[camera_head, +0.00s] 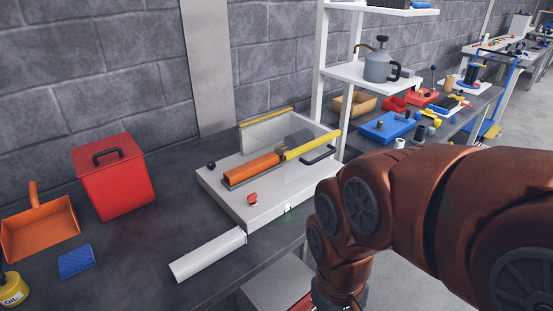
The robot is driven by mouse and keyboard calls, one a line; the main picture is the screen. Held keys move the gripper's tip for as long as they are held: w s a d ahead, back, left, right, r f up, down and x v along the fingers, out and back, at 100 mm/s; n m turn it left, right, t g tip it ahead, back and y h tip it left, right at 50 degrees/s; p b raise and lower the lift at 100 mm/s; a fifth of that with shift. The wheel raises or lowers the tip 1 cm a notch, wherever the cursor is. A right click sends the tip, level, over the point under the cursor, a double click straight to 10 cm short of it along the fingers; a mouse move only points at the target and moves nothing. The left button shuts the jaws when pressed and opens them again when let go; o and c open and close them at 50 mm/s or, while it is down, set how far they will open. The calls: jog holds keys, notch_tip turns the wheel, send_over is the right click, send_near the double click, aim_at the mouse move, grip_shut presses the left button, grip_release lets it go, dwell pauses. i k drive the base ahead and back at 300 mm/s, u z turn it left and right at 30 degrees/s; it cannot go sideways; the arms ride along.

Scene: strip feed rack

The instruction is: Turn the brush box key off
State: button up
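A low white machine box (211,186) stands on the dark bench, with an orange block (250,168), a yellow strip and a dark handle on top. A small red key-like knob (252,198) sits at its front corner; I take this for the brush box key, but its exact position is too small to read. A small green light (288,208) glows on the box's front face. My copper-red arm fills the right side and bends down in front of the bench, right of the box. My gripper is out of sight below the picture.
A white tube-like chute (207,257) lies in front of the box. Left are a red case (114,177), an orange dustpan (40,229), a blue pad (76,261) and a yellow oil can (12,289). A white shelf post (319,65) rises behind the box's right end.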

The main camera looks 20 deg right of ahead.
aim_at(252, 197)
jog(key=k, duration=1)
jog(key=u, duration=0.8)
jog(key=i, duration=1.45)
jog(key=z, duration=0.55)
